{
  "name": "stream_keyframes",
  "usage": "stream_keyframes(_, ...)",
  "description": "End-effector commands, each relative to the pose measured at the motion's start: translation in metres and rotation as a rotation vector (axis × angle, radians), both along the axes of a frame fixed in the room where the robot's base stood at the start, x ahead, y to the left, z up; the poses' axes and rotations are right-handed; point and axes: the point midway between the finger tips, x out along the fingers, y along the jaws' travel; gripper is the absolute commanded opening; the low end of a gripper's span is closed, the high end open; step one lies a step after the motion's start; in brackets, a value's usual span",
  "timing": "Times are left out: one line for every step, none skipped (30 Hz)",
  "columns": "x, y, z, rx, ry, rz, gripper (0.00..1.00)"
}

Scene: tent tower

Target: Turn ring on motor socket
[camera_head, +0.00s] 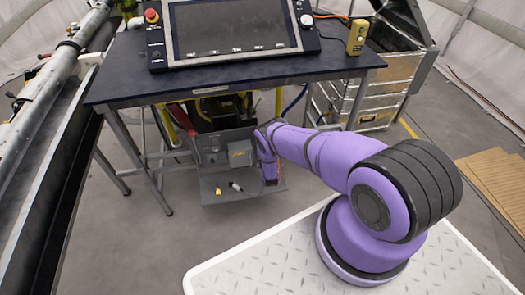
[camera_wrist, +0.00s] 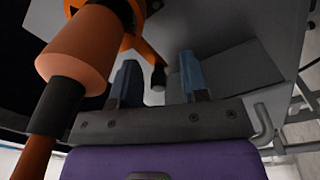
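My gripper (camera_wrist: 158,64) shows two blue fingers set apart with a gap between them, so it is open. A small dark, grey-tipped knob (camera_wrist: 158,78) shows in the gap, beyond the fingers; I cannot tell whether they touch it. A large orange connector (camera_wrist: 78,48) with a black collar (camera_wrist: 58,106) and an orange cable is close on the left of the wrist view. Which part is the ring on the motor socket is not clear. In the head view my gripper (camera_head: 270,182) is small, beside a grey panel under the table.
The grey panel (camera_head: 222,186) holds a yellow piece (camera_head: 218,191) and a grey-white piece (camera_head: 236,187). A dark table (camera_head: 120,80) with a screen console (camera_head: 232,30) stands above. Metal cases (camera_head: 385,85) stand at the right. Open floor lies at the left front.

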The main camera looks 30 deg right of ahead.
Motion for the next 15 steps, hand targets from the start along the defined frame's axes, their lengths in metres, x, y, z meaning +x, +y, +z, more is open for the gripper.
stream_keyframes(-0.001,0.0,0.0,0.0,0.0,0.0,0.41)
stream_keyframes(-0.002,0.001,0.0,0.0,0.0,0.0,0.41)
stream_keyframes(-0.005,0.002,0.0,0.0,0.0,0.001,0.41)
stream_keyframes(-0.007,0.003,0.0,0.0,0.0,0.001,0.41)
stream_keyframes(-0.011,0.004,-0.001,0.0,0.001,0.0,0.41)
stream_keyframes(-0.016,0.005,-0.001,0.0,0.002,0.001,0.41)
stream_keyframes(-0.021,0.007,-0.001,0.0,0.002,0.001,0.41)
stream_keyframes(-0.025,0.008,-0.001,0.001,0.002,0.002,0.41)
stream_keyframes(-0.033,0.011,-0.002,0.001,0.003,0.001,0.41)
stream_keyframes(-0.039,0.012,-0.003,0.0,0.004,0.002,0.41)
stream_keyframes(-0.045,0.013,-0.003,0.0,0.004,0.002,0.41)
stream_keyframes(-0.052,0.015,-0.003,-0.001,0.004,0.001,0.41)
stream_keyframes(-0.058,0.017,-0.003,0.0,0.003,0.0,0.41)
stream_keyframes(-0.063,0.018,-0.004,0.0,0.004,0.001,0.41)
stream_keyframes(-0.07,0.02,-0.004,0.001,0.003,0.0,0.41)
